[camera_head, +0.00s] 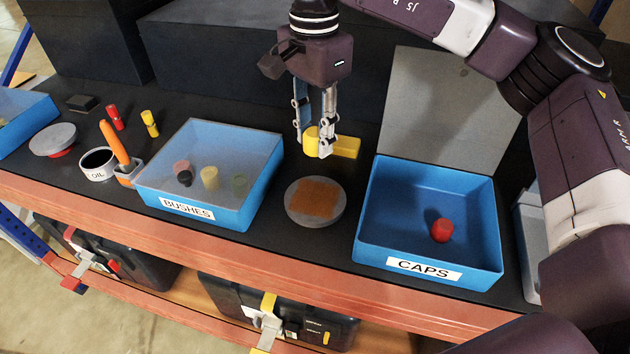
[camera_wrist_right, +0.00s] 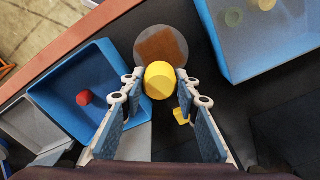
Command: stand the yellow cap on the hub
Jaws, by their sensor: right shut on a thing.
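My right gripper (camera_head: 318,150) is shut on the yellow cap (camera_wrist_right: 160,80), which sits between its fingertips. In the head view the held cap (camera_head: 311,137) is partly hidden by the fingers. A round grey disc with an orange-brown square on top (camera_head: 316,203) lies on the bench, below and in front of the gripper in the picture. It also shows just beyond the cap in the wrist view (camera_wrist_right: 161,47). No thing is marked as the hub, so I cannot tell for sure that this disc is it. My left gripper is not in view.
A yellow block (camera_head: 346,147) shows beside the gripper. The blue CAPS box (camera_head: 371,225) holds a red cap (camera_head: 442,230); the blue BUSHES box (camera_head: 262,187) holds several bushes. Another grey disc (camera_head: 52,138), an oil pot (camera_head: 97,165) and small cylinders stand at left.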

